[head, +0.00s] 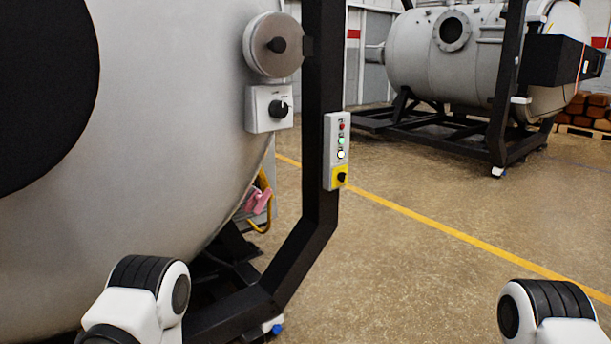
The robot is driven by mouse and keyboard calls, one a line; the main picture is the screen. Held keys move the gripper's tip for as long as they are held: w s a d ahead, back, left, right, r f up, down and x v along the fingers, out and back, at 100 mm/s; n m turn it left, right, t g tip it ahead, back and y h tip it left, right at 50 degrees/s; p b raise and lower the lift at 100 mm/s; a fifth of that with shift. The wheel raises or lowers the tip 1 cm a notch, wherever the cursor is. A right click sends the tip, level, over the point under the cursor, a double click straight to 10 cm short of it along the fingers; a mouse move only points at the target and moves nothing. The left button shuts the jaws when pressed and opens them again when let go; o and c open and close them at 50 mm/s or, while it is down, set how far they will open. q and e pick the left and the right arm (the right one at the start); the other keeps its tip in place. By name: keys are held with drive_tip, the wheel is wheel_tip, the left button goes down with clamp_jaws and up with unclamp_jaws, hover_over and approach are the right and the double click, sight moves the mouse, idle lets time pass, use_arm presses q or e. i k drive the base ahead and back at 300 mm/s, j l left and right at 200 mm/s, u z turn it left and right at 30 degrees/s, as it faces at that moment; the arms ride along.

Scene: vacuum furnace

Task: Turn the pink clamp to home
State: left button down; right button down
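The pink clamp (260,200) shows low beside the near furnace, behind its curved wall and left of the black frame post. It is small in the view and partly hidden by the furnace body, so its exact angle is hard to tell. A yellow curved handle or hose (266,222) is right beside it. My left arm comes in at the bottom left and my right arm at the bottom right. Only arm links show; neither gripper is in view. Both arms are well apart from the clamp.
The near furnace (190,130) fills the left side. A black post (322,90) carries a button panel (332,125); a box with a black knob (257,118) sits on the furnace. Open floor (410,270) lies right, with a yellow line. A second furnace (420,60) stands behind.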

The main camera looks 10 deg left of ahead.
sight(256, 196)
drive_tip(key=i+u, duration=0.1)
drive_tip(key=u, duration=0.4)
drive_tip(key=i+l+u, duration=0.1)
drive_tip(key=u, duration=0.35)
drive_tip(key=l+u, duration=0.2)
drive_tip(key=u, duration=0.3)
drive_tip(key=i+l+u, duration=0.1)
drive_tip(key=u, duration=0.4)
drive_tip(key=l, duration=0.05)
